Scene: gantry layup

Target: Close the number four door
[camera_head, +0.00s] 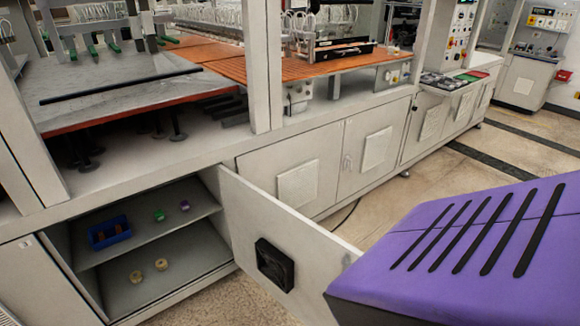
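A light grey cabinet door (285,230) stands wide open, swung out from the front of the long machine base. Its inner face shows, with a square black vent (274,264) on it. No number is visible on this face, so I cannot read whether it is door four. The panel left of the opening (36,280) bears a small label that looks like a 3. The open compartment (165,232) has two levels. The door's lower right end is partly hidden. Neither of my grippers is in view.
The upper shelf holds a blue bin (109,232), a green piece (159,215) and a purple piece (184,205). Two tan round pieces (149,270) lie below. Shut cabinet doors (372,153) continue to the right. Bare floor (215,305) shows before the compartment.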

